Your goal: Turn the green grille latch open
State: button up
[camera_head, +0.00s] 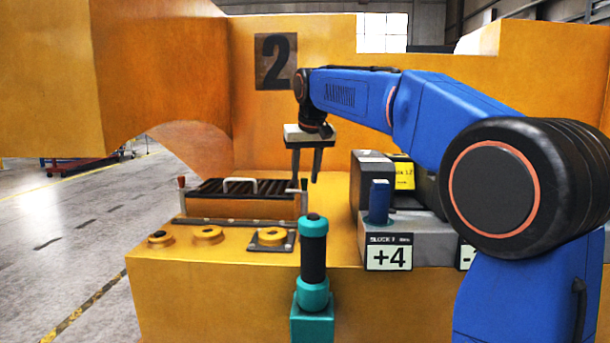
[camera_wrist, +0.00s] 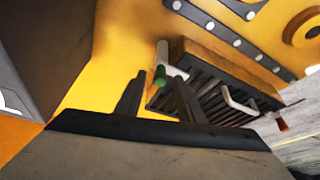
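The green grille latch (camera_wrist: 160,75) shows in the wrist view as a green tip by a white lever at the grille's near corner. The dark slatted grille (camera_wrist: 204,101) sits in an orange frame with a white bar handle (camera_wrist: 238,100). The grille (camera_head: 212,188) also shows in the head view, where I cannot make out the green latch. My gripper (camera_head: 305,182) points down over the grille's right end, fingers apart and empty. In the wrist view its fingertips (camera_wrist: 160,78) stand either side of the green tip; I cannot tell whether they touch it.
A red-tipped latch (camera_head: 182,184) stands at the grille's left end. Yellow round caps (camera_head: 208,233) lie in front. A teal and black handle (camera_head: 313,250) stands at the front edge. Grey blocks, one labelled +4 (camera_head: 389,252), are close on the right. An orange casting rises behind.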

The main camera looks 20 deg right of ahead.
grip_shut()
jog(key=shift+n, duration=0.3)
jog(key=n, duration=0.1)
jog(key=n+y, duration=0.1)
jog(key=n, duration=0.1)
jog(key=shift+d+n+y, duration=0.2)
jog(key=shift+n+y, duration=0.1)
jog(key=n, duration=0.2)
jog(key=n+g+y, duration=0.1)
jog(key=n, duration=0.1)
jog(key=shift+w+d+n+y, duration=0.15)
jog(key=shift+n+y, duration=0.15)
jog(key=n+g, duration=0.1)
jog(key=n, duration=0.1)
jog(key=n+y, duration=0.1)
jog(key=n, duration=0.1)
jog(key=shift+w+g, duration=0.15)
jog(key=shift+g, duration=0.25)
jog(key=shift+w+n+g, duration=0.15)
jog(key=shift+n+g, duration=0.75)
jog(key=shift+n, duration=1.6)
